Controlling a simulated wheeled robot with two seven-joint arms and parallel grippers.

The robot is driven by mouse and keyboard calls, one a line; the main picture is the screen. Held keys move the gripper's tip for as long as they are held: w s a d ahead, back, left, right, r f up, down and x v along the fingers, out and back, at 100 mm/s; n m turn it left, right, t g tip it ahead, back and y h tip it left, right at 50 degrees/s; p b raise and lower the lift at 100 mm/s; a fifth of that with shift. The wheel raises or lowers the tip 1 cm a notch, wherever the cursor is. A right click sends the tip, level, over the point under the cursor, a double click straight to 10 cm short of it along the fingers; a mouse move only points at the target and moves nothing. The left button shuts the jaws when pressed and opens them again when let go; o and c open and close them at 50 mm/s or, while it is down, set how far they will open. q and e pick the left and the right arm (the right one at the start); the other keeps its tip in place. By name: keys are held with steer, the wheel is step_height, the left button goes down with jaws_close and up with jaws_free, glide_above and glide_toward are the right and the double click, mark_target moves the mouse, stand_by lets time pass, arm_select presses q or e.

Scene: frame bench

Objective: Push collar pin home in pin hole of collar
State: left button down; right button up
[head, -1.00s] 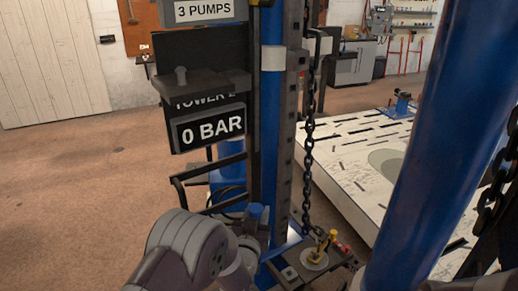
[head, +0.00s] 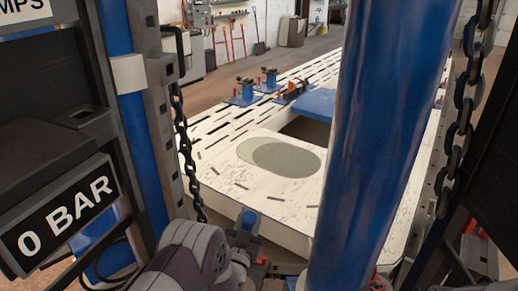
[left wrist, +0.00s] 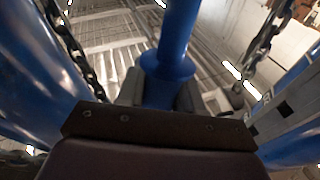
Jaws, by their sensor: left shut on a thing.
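My left gripper (head: 246,238) is low in the middle of the head view, shut around a blue piece (head: 249,217) that looks like the collar pin. In the left wrist view, the blue pin (left wrist: 167,62) is a round shaft with a wide flange, and the gripper's fingers (left wrist: 160,95) close on it just below the flange. The end of the pin inside the fingers is hidden. I cannot make out the collar or its pin hole in either view. My right gripper is not in view.
A thick blue post (head: 375,140) stands close to the right of the gripper. The left tower carries a hanging chain (head: 186,150) and a "0 BAR" sign (head: 66,213). Another chain (head: 456,130) hangs at right. The white slotted bench (head: 215,165) lies beyond.

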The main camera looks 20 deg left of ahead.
arm_select(q)
steer(key=w+r+m+t+b, duration=0.1)
steer(key=w+r+m+t, duration=0.2)
steer(key=r, duration=0.7)
steer(key=w+r+m+t+b, duration=0.15)
steer(key=r+m, duration=0.25)
steer(key=r, duration=0.5)
steer(key=s+r+m+t+h, duration=0.1)
steer(key=s+r+m+h, duration=0.3)
steer(key=r, duration=0.7)
steer(key=s+r+m+t, duration=0.1)
steer(key=r+m, duration=0.5)
steer(key=r, duration=0.5)
steer(key=a+b, duration=0.3)
steer(key=a, duration=0.3)
steer(key=shift+w+f+b, duration=0.35)
steer(key=shift+f+b, duration=0.05)
steer(key=shift+f, duration=0.05)
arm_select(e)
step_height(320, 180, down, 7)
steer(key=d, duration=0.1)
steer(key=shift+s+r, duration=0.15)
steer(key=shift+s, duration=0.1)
